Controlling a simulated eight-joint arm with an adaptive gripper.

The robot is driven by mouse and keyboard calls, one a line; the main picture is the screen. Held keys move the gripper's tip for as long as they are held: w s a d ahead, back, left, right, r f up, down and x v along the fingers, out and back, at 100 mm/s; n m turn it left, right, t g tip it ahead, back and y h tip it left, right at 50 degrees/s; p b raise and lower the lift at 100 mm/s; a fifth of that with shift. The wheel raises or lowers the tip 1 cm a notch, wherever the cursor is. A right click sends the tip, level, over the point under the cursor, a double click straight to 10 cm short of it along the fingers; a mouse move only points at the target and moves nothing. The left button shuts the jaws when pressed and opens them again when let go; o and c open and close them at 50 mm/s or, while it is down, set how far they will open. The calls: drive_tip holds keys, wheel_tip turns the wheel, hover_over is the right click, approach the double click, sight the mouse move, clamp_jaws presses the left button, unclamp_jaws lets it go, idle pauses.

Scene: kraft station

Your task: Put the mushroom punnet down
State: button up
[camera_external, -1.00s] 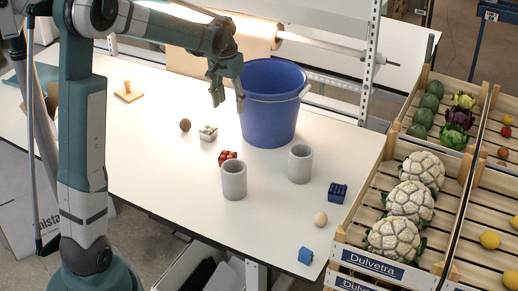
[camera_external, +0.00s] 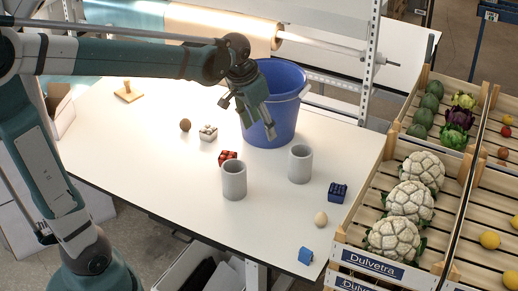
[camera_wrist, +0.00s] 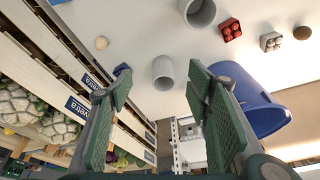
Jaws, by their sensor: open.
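The mushroom punnet (camera_external: 208,132), a small pale box with whitish tops, stands upright on the white table left of the blue bucket. It also shows near the top right of the wrist view (camera_wrist: 271,41). My gripper (camera_external: 248,116) is open and empty. In the external view it appears in front of the blue bucket (camera_external: 283,118), to the right of the punnet and apart from it. In the wrist view my two green fingers (camera_wrist: 158,88) are spread wide with nothing between their pads.
A red punnet (camera_external: 228,157) and two grey cups (camera_external: 234,181) (camera_external: 300,164) stand near the bucket. A dark blue punnet (camera_external: 337,192), an egg (camera_external: 321,219) and a brown ball (camera_external: 185,125) are on the table. Crates with cauliflowers (camera_external: 415,203) border the right. The table's left front is clear.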

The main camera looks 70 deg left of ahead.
drive_tip(key=s+d+m+t, duration=0.1)
drive_tip(key=s+d, duration=0.3)
drive_tip(key=d, duration=0.5)
drive_tip(key=s+d+f+m+t+h, duration=0.1)
drive_tip(key=s+d, duration=0.4)
drive_tip(key=d, duration=0.5)
drive_tip(key=s+d+f+m+t, duration=0.1)
drive_tip(key=s+d, duration=0.3)
drive_tip(key=d, duration=0.5)
drive_tip(key=shift+s+d+m+t+h, duration=0.3)
drive_tip(key=shift+s+m+t, duration=0.15)
drive_tip(key=shift+m, duration=0.25)
